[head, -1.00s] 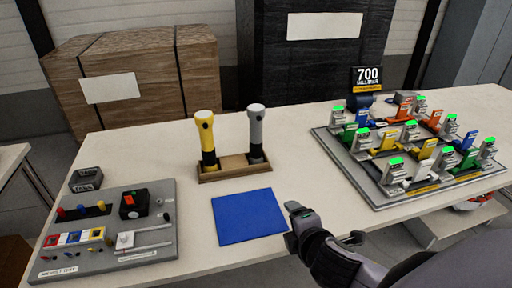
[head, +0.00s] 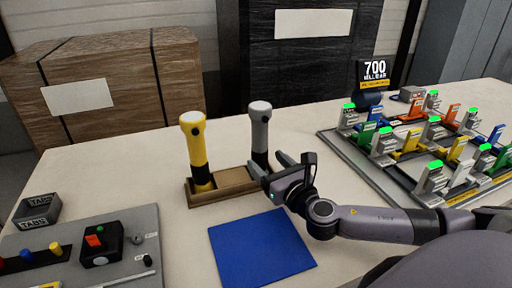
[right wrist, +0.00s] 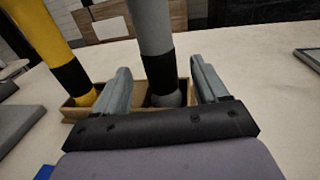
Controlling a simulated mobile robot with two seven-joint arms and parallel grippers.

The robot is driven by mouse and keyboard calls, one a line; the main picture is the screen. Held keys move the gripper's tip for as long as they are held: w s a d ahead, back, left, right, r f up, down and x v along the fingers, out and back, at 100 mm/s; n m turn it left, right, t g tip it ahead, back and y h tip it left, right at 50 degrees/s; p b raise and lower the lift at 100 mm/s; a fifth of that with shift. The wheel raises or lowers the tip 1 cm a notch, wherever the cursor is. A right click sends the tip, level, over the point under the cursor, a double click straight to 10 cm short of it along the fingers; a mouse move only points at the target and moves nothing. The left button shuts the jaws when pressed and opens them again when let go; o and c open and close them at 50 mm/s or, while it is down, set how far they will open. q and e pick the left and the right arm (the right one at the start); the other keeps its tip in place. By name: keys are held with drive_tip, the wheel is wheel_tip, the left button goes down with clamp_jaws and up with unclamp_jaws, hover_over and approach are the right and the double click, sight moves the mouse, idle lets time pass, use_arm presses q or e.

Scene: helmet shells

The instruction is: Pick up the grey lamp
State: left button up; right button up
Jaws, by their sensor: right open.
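The grey lamp (head: 260,132) stands upright in the right end of a brown wooden holder (head: 228,190). Its top is pale and its lower part is black. My right gripper (head: 271,168) is open at the lamp's lower part, coming from the right. In the right wrist view the grey lamp (right wrist: 153,35) rises between the two spread fingers (right wrist: 160,88), with gaps showing on both sides. The gripper hides part of the lamp's base in the head view. My left gripper is not in view.
A yellow lamp (head: 196,155) stands in the holder's left end, close to the grey one. A blue mat (head: 262,248) lies in front. A grey panel (head: 65,250) is at the left, and a rack of coloured clamps (head: 355,160) is at the right.

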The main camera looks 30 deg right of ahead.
sight(256, 149)
drive_tip(key=shift+w+r, duration=0.15)
drive_tip(key=shift+w, duration=0.9)
drive_tip(key=shift+w+d, duration=0.2)
drive_tip(key=shift+w, duration=2)
drive_tip(key=shift+c, duration=0.3)
drive_tip(key=c, duration=1.2)
drive_tip(key=shift+o, duration=0.2)
